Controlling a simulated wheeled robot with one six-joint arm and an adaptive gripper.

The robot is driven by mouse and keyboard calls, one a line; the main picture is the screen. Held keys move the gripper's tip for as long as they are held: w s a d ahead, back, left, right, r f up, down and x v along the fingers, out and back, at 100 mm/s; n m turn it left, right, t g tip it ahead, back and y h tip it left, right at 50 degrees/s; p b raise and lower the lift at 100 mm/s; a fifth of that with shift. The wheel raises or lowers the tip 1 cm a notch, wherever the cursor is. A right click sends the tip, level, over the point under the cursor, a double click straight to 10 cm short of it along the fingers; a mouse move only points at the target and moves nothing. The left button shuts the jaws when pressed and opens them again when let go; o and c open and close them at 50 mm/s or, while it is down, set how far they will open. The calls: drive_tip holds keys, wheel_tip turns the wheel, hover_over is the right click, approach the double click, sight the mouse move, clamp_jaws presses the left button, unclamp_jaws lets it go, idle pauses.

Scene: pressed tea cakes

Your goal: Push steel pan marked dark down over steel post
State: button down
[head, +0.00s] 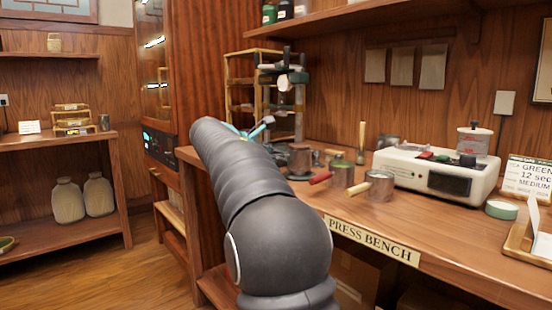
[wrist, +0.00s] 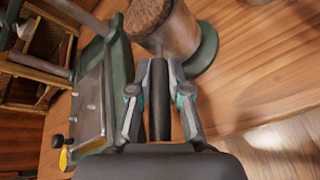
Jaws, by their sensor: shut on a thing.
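My gripper (wrist: 160,95) is shut on a dark handle (wrist: 160,110) in the wrist view. The handle reaches up to a steel pan (wrist: 172,42) filled level with brown, crumbly material. The pan appears upright over a round green base (wrist: 208,50). In the head view my gripper (head: 257,131) shows just beyond my arm, and the pan (head: 300,158) stands right of it on the bench. No marking on the pan is readable. The steel post cannot be made out; the pan's underside is hidden.
A green press frame (wrist: 112,85) stands close left of my gripper in the wrist view. In the head view, a red-handled pan (head: 340,175) and a wood-handled pan (head: 380,187) sit nearby, before a white machine (head: 435,172). The front bench edge is close.

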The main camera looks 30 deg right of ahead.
drive_tip(key=shift+f+b, duration=0.45)
drive_tip(key=shift+f, duration=0.4)
idle(0.3)
drive_tip(key=c, duration=1)
unclamp_jaws()
drive_tip(key=shift+c, duration=0.2)
